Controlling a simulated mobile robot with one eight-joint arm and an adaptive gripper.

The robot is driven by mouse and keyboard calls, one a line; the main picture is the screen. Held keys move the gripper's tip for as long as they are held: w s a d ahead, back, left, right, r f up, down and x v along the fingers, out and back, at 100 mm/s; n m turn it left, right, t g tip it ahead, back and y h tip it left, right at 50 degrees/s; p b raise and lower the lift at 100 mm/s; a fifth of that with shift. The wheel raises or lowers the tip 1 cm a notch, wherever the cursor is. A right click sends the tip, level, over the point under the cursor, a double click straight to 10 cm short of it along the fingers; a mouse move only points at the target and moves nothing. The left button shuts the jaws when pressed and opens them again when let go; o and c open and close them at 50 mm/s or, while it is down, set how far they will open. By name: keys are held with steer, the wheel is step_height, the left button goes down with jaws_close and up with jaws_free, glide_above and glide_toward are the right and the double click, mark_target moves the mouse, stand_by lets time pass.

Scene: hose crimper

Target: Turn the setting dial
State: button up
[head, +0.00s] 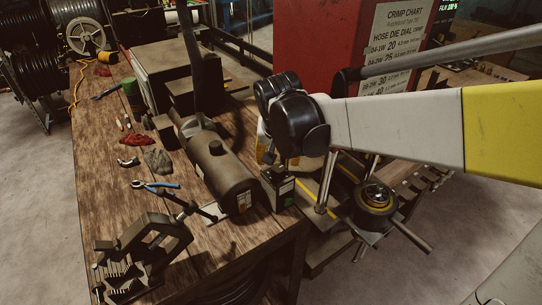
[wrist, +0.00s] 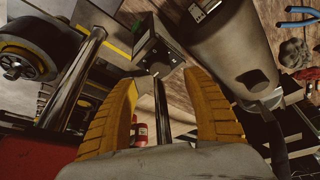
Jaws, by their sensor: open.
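A round black part with a yellow ring (head: 377,195) sits on the crimper at the right in the head view; it looks like the dial. It also shows at the upper left of the wrist view (wrist: 28,60). My gripper (wrist: 160,80) shows two orange fingers, spread apart with nothing gripped. The round part lies well to the left of the fingers. A small dark box with a label (wrist: 158,52) is just beyond the fingertips; I cannot make out its controls.
A grey cylinder (head: 220,165) lies on the wooden bench (head: 105,200) beside the small box. Upright metal posts (head: 327,182) and a protruding handle (head: 408,238) stand near the round part. A red cabinet with a crimp chart (head: 395,45) rises behind. Blue-handled pliers (head: 155,185) lie left.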

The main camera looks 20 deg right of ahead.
steer(key=v, duration=0.5)
steer(key=shift+r, duration=0.35)
steer(key=s+f+n+t+b, duration=0.1)
steer(key=s+f+n+b, duration=0.1)
steer(key=s+f, duration=0.3)
steer(key=s+d+f+n+t+y+b, duration=0.1)
steer(key=s+f+b, duration=0.3)
steer(key=s, duration=0.7)
steer(key=shift+d+f+n+t+y, duration=0.2)
steer(key=shift+f+n+t+y, duration=0.1)
steer(key=shift+f+n+t, duration=0.15)
steer(key=shift+d, duration=0.1)
